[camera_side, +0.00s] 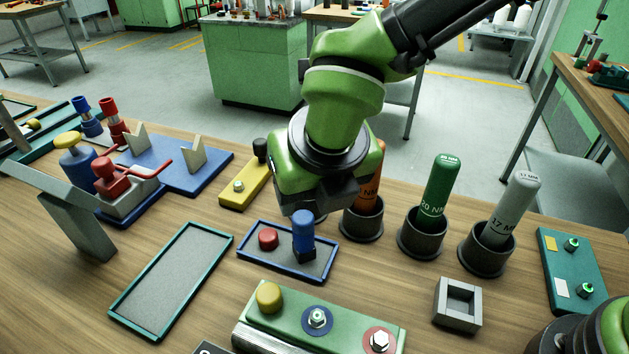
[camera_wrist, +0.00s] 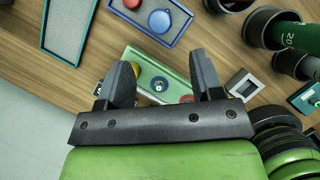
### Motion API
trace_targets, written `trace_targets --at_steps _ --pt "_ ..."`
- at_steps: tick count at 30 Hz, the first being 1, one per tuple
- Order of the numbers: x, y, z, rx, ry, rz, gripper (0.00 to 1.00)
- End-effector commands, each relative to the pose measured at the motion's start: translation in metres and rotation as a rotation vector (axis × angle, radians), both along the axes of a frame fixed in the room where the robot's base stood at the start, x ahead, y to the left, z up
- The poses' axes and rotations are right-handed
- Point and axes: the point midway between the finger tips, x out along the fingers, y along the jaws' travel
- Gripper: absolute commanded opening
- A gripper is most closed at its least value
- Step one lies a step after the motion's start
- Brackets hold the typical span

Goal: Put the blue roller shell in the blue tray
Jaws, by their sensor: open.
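The blue roller shell (camera_side: 303,230) appears to be the blue cylinder standing upright in the blue tray (camera_side: 262,277), on a dark base, near the tray's right end. From above, it shows as a blue round top (camera_wrist: 159,21) inside the tray (camera_wrist: 140,29). A low red round piece (camera_side: 268,239) sits left of it in the same tray. My gripper (camera_wrist: 160,72) is open, with nothing between its two fingers in the wrist view. In the side view my wrist is above and behind the shell, and the fingers are mostly hidden.
An empty teal-rimmed tray (camera_side: 175,280) lies to the left. A green block with knobs and bolts (camera_side: 300,330) lies in front. Three dark cups (camera_side: 422,240) with coloured cylinders and a small grey square holder (camera_side: 457,305) are to the right. A blue fixture (camera_side: 185,165) stands back left.

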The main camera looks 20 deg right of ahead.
Motion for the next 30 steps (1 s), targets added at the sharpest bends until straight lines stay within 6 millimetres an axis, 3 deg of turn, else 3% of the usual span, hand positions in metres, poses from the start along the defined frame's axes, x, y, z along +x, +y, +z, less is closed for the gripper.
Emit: trace_targets --at_steps 11,14,17,20,24,30 --pt "-0.004 -0.001 0.01 0.001 0.002 -0.004 0.6" --pt "-0.003 -0.009 0.02 0.039 0.0 -0.083 0.6" --pt "-0.002 -0.034 0.044 0.148 -0.001 -0.32 0.6" --pt "-0.008 -0.074 0.078 0.329 0.0 -0.707 0.6" --pt "-0.035 -0.133 0.119 0.63 0.017 -1.33 0.6" --pt "-0.094 -0.193 0.151 1.086 0.082 -2.171 0.6"
